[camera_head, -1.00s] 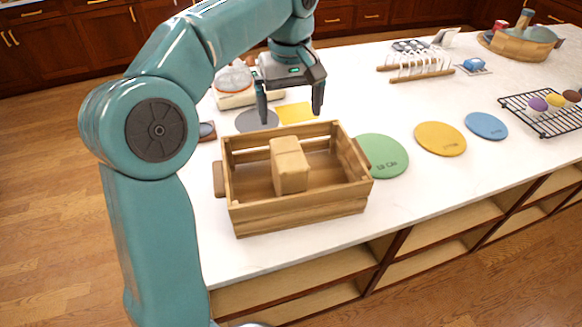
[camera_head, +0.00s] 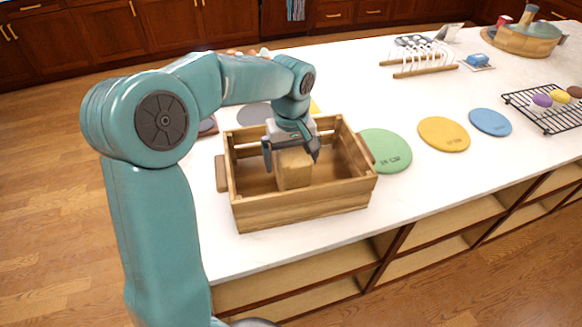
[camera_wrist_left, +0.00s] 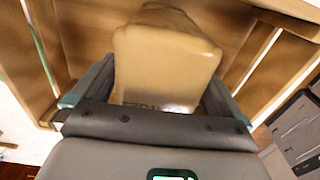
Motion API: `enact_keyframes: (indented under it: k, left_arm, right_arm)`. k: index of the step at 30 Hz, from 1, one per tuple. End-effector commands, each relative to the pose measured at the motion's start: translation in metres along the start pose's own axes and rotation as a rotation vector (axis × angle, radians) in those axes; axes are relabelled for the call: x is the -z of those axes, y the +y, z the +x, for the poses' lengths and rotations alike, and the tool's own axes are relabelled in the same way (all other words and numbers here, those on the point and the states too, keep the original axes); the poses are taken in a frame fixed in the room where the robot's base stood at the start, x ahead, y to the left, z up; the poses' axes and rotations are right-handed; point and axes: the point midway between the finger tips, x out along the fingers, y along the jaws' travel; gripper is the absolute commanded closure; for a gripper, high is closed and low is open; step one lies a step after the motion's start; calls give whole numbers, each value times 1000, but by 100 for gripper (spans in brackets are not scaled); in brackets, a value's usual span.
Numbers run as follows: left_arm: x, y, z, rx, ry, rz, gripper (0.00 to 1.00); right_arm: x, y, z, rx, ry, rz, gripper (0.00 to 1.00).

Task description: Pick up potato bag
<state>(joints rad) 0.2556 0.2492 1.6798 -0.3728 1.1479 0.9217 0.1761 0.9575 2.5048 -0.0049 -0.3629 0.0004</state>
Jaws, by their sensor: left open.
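The potato bag (camera_head: 293,171) is a tan, block-shaped bag standing inside a wooden crate (camera_head: 300,209) on the white counter. My left gripper (camera_head: 292,160) is lowered into the crate from above. Its fingers are open, one on each side of the bag's top. In the left wrist view the bag (camera_wrist_left: 165,60) lies between the two fingers (camera_wrist_left: 155,95), with dark lettering partly visible on its face. I cannot tell whether either finger touches it. My right gripper is not in view.
Green (camera_head: 385,151), yellow (camera_head: 443,134) and blue (camera_head: 490,122) discs lie right of the crate. A black wire rack (camera_head: 545,112) with colored egg-shaped items is at the far right. A white dish rack (camera_head: 420,58) stands behind. The crate's slatted walls surround the gripper closely.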

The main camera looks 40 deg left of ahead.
Motion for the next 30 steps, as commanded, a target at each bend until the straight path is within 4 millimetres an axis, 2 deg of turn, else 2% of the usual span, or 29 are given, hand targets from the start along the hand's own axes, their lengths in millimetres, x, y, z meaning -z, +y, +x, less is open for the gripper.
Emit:
enact_keyframes:
  k: [7,12,14,15,23,26,30]
  left_arm:
    - [0,0,3,0,0,0,0]
    - [0,0,2,0,0,0,55]
    - [0,0,2,-1,0,0,75]
    - [0,0,1,-3,2,0,82]
    - [0,0,0,-3,2,0,82]
    - [1,1,-6,-5,4,0,82]
    - [1,1,-24,-6,5,0,82]
  right_arm:
    - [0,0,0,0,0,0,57]
    - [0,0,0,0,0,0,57]
    - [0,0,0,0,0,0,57]
    - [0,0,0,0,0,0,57]
    - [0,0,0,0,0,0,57]
    - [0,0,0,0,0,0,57]
    - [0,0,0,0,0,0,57]
